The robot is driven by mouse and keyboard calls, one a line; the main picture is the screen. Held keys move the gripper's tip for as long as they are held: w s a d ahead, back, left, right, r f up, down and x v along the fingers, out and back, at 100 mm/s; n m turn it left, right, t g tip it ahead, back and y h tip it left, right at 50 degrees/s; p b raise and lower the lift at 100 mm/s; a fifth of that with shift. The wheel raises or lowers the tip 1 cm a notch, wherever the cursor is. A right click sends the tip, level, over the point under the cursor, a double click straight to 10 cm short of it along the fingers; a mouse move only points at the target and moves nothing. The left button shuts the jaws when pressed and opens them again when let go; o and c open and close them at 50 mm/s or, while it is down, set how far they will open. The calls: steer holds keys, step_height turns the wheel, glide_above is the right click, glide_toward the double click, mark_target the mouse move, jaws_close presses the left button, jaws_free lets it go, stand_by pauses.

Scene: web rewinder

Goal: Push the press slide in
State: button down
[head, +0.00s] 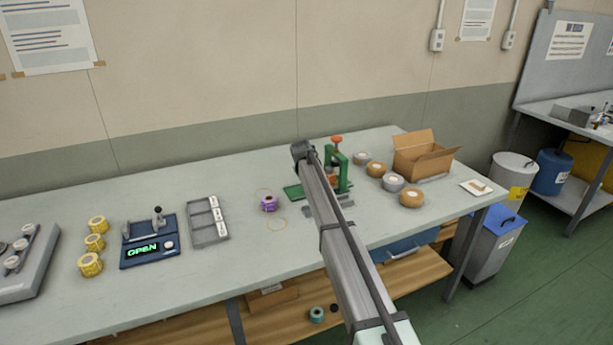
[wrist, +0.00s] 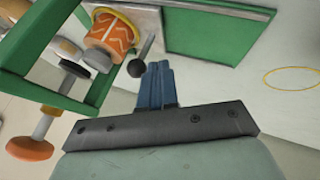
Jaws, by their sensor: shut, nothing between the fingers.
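The green press (head: 343,168) stands on the bench behind my arm in the head view, with an orange knob (head: 337,140) on top. Its green flat plate (head: 293,192) reaches out to the left, and my arm hides part of the press. In the wrist view the green press frame (wrist: 58,97) is at left, and the green plate (wrist: 215,30) lies beyond my fingers. An orange patterned roll (wrist: 110,35) sits in the press. My gripper (wrist: 157,66) is shut and empty. Its tips appear close to a dark ball-ended rod (wrist: 138,66); I cannot tell whether they touch.
A purple roll (head: 269,204) lies left of the press, near a yellow ring outline (head: 277,224). Several tape rolls (head: 392,182) and an open cardboard box (head: 424,158) stand to the right. A grey tray (head: 208,234) and blue device (head: 148,253) reading OPEN are further left.

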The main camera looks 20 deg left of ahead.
steer(key=s+a, duration=0.1)
steer(key=s, duration=0.2)
steer(key=shift+s+a, duration=0.15)
steer(key=shift+a, duration=0.25)
steer(key=w+v, duration=0.1)
steer(key=v, duration=0.9)
steer(key=x, duration=0.9)
steer(key=shift+f, duration=0.15)
steer(key=shift+w+d+f, duration=0.1)
steer(key=shift+w+d, duration=0.2)
steer(key=shift+w, duration=0.2)
steer(key=shift+w+d, duration=0.25)
steer(key=shift+w, duration=0.25)
steer(key=shift+w+d, duration=0.45)
steer(key=shift+w, duration=0.35)
